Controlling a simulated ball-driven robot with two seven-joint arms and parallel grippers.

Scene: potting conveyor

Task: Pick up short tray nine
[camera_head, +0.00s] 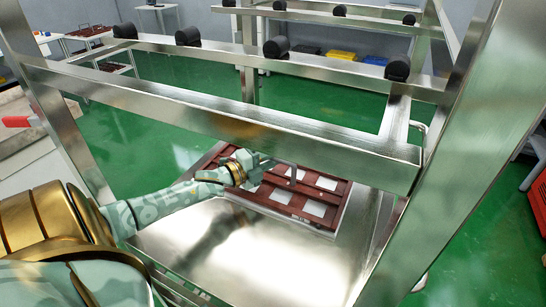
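A dark red-brown tray (333,217) with several white square pieces in it lies at the far end of a shiny steel surface, below the middle of the camera_head view. No number on it can be read. My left gripper (272,165) reaches in from the left to the tray's left part, over or against it. Its fingers are small and partly lost against the tray, so I cannot tell whether they touch it or how far apart they are. The hand and wrist hide part of the tray's left side. My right gripper is not in view.
A steel frame beam (230,112) crosses above the tray, with a thick post (455,150) at the right. Black rollers (276,47) sit on the rail behind. The steel surface (255,255) before the tray is bare. A red crate (538,190) stands far right.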

